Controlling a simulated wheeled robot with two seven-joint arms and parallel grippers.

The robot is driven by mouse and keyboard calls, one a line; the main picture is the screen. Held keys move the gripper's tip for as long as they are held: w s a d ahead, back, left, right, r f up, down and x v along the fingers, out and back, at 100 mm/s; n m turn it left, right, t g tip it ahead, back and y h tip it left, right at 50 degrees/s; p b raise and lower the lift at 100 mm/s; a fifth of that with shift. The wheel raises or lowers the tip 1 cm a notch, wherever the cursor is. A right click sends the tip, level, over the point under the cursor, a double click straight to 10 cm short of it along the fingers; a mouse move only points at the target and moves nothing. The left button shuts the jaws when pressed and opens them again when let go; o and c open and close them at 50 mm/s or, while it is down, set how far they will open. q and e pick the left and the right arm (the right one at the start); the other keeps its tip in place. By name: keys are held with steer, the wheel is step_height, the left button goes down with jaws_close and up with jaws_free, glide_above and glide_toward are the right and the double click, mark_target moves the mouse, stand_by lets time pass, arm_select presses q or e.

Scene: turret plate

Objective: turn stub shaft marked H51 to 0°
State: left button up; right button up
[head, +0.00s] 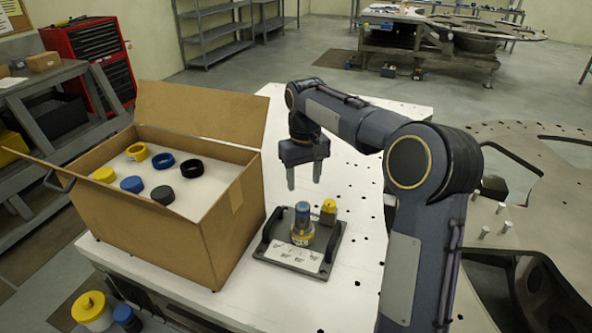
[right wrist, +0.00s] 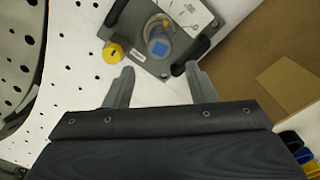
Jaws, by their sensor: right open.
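A grey stub shaft with a blue square top (head: 302,212) stands upright in a yellow-marked collar on a dark base plate (head: 323,262). It also shows in the right wrist view (right wrist: 158,47). A yellow piece (head: 328,210) stands beside it on the same plate and shows in the wrist view too (right wrist: 113,52). A white marked card (head: 297,256) lies on the plate; I cannot read H51 anywhere. My right gripper (head: 304,184) is open and empty, pointing down above and behind the shaft, apart from it. In the wrist view its fingers (right wrist: 159,68) are spread, short of the shaft.
Dark handles (head: 271,226) rise on both sides of the plate. A cardboard box (head: 200,240) with yellow, blue and black rings and caps stands close at left. The white table (head: 350,190) has holes and free room behind the plate. A large metal disc (head: 520,150) lies at right.

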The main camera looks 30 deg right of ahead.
mark_target(303, 205)
steer(key=shift+w+f, duration=0.1)
steer(key=shift+f, duration=0.9)
step_height(303, 205, down, 4)
steer(key=b, duration=0.3)
steer(key=shift+r+b, duration=0.15)
steer(key=shift+b, duration=0.15)
steer(key=shift+f+b, duration=0.8)
steer(key=shift+f, duration=0.85)
steer(key=c, duration=0.7)
